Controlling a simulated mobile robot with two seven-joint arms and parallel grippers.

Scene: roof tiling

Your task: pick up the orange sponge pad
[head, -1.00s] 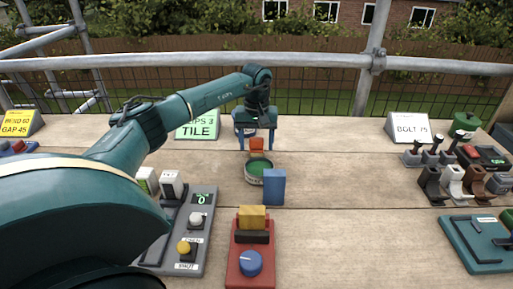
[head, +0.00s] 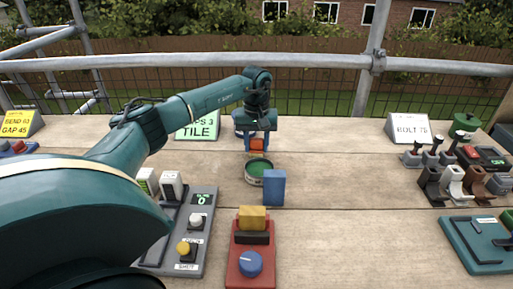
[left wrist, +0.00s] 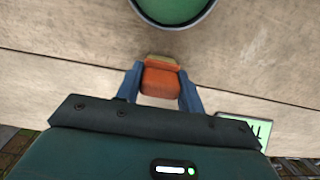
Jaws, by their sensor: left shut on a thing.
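The orange sponge pad (head: 257,144) is a small block behind the green round dish (head: 259,171) on the wooden bench. My left gripper (head: 257,146) points down at it, with one blue finger on each side, shut on it. In the left wrist view the sponge pad (left wrist: 161,82) lies between the blue fingertips (left wrist: 161,88), with a yellowish strip along its edge. The dish rim (left wrist: 176,24) is close by but apart from it. I cannot tell whether the pad still touches the bench. My right gripper is not in view.
A blue block (head: 274,187) stands just in front of the dish. A red device with a blue knob (head: 250,262) and a grey switch panel (head: 207,231) are nearer. A green tile sign (head: 198,126) stands left of the gripper. Bench right of the blue block is clear.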

